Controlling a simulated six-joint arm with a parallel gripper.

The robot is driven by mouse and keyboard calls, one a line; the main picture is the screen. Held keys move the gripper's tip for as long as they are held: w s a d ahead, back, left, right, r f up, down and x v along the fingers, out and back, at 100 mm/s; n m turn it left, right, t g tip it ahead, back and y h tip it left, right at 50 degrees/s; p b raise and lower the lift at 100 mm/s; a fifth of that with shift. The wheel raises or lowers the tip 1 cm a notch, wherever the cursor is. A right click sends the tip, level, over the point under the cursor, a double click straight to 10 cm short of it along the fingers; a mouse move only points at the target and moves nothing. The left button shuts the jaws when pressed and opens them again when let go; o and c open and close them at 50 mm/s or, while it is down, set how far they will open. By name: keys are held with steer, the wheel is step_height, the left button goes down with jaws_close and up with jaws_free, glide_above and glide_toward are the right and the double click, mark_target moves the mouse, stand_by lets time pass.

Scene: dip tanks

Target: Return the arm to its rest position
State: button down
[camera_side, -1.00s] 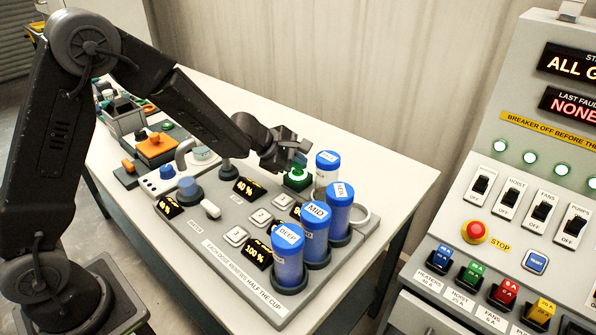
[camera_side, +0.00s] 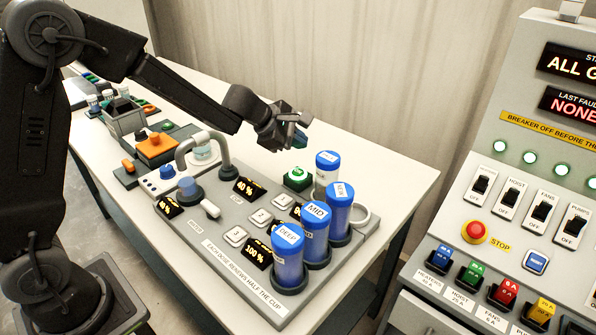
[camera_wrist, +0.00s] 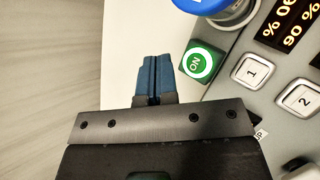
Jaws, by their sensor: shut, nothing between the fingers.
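My gripper (camera_side: 300,124) is in the air above the back of the white table, a little above and behind the green ON button (camera_side: 296,176). Its blue fingers (camera_wrist: 155,78) are together in the wrist view, with nothing between them. The green ON button (camera_wrist: 201,63) lies just right of the fingers there, apart from them.
A grey dosing panel (camera_side: 205,232) carries several blue-capped tubes, such as MID (camera_side: 315,235) and DEEP (camera_side: 288,256). A grey curved spout (camera_side: 203,138) stands behind. A switch cabinet (camera_side: 500,160) stands at right. The table's back strip (camera_side: 385,168) is clear.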

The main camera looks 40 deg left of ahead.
steer(key=shift+r, duration=0.1)
steer(key=s+d+r+m+g+h, duration=0.1)
steer(key=s+d+r+m, duration=0.2)
steer(key=s+r+m, duration=0.4)
steer(key=s+d+r+m+h, duration=0.1)
steer(key=s+d+r+m, duration=0.2)
steer(key=s+r+m, duration=0.45)
steer(key=s+a+f+m+y, duration=0.1)
steer(key=s+a+m+y, duration=0.1)
steer(key=s, duration=0.4)
steer(key=s+a+f+m+g+y, duration=0.1)
steer(key=s+a+f+m+y, duration=0.1)
steer(key=s, duration=0.3)
steer(key=s+a+f+m+y, duration=0.1)
steer(key=s+a+f+m, duration=0.1)
steer(key=s, duration=0.4)
steer(key=shift+s+m+g+y, duration=0.35)
steer(key=shift+m+g+y, duration=0.05)
steer(key=shift+m, duration=0.45)
